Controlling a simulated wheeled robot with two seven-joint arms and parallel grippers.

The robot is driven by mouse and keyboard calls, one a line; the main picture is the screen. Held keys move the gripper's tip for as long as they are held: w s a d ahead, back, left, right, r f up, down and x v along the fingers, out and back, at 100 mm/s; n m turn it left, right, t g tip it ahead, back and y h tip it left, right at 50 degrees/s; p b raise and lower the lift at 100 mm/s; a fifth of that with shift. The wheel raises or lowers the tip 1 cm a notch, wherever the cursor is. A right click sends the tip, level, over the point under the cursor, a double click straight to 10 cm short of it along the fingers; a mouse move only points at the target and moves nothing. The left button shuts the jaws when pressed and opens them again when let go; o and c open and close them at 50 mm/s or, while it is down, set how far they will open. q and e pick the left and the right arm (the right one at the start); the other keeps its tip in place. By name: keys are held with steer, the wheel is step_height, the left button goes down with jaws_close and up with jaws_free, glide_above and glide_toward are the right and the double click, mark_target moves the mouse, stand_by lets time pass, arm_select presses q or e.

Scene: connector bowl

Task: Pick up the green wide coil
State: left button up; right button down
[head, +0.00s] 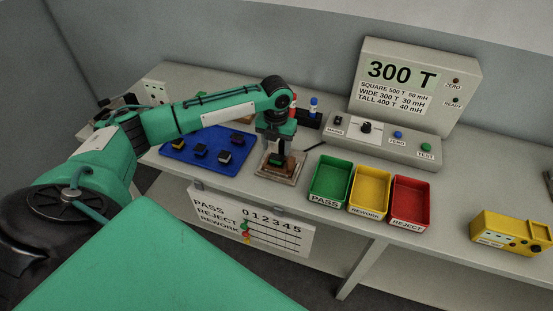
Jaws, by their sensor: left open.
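My left gripper (277,150) points down over a small test fixture (291,175) on the bench, left of the green bin. It is open. A small dark piece with a green top (277,160) sits on the fixture, between or just below the fingertips. It looks like the green wide coil, but the fingers partly hide it, and I cannot tell whether they touch it. Several dark coils (198,151) lie on the blue tray (172,149) to the left. My right gripper is not in view.
Green PASS (330,199), yellow REWORK (369,207) and red REJECT (409,224) bins stand right of the fixture. Behind them are a grey control box (380,143) and a display (418,82) reading 300 T. A yellow device (510,236) is far right. Bare bench lies between.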

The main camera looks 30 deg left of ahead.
mark_target(276, 157)
arm_select(q)
step_height(276, 157, down, 4)
steer(key=shift+w+r+p, duration=0.15)
steer(key=shift+p, duration=0.65)
steer(key=shift+f, duration=0.55)
steer(key=c, duration=0.8)
steer(key=shift+r, duration=0.1)
steer(key=shift+c, duration=0.2)
step_height(276, 157, up, 20)
steer(key=b, duration=0.4)
